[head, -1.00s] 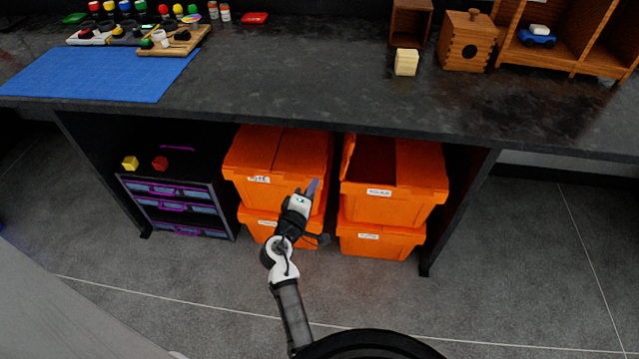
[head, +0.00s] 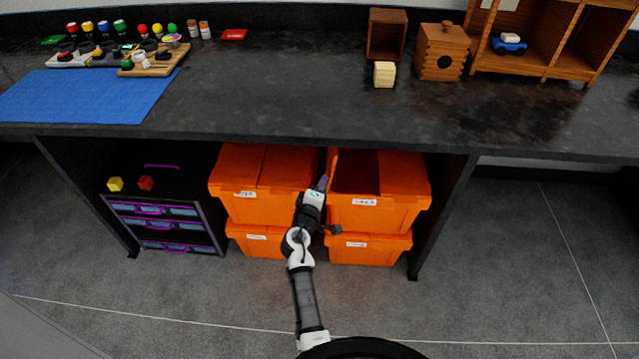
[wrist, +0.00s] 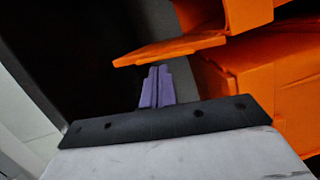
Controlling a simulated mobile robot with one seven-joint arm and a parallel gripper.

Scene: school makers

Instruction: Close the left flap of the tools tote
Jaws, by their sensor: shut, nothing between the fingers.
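The upper right orange tote (head: 405,190) stands under the bench with its left flap (head: 333,170) raised and its right flap lying flat. A dark opening shows between them. Its white label is too small to read surely. My gripper (head: 322,184) is shut and empty, at the gap between the two upper totes, just left of the raised flap. In the wrist view, the purple fingers (wrist: 156,88) are together, and an orange flap edge (wrist: 170,49) lies just beyond them. I cannot tell whether they touch it.
The upper left tote (head: 230,180) has its flaps shut. More orange totes stand below. A drawer unit (head: 165,222) with yellow and red cubes is at left. The dark benchtop (head: 270,95) overhangs the totes, and a side panel (head: 440,215) closes the right. The floor in front is clear.

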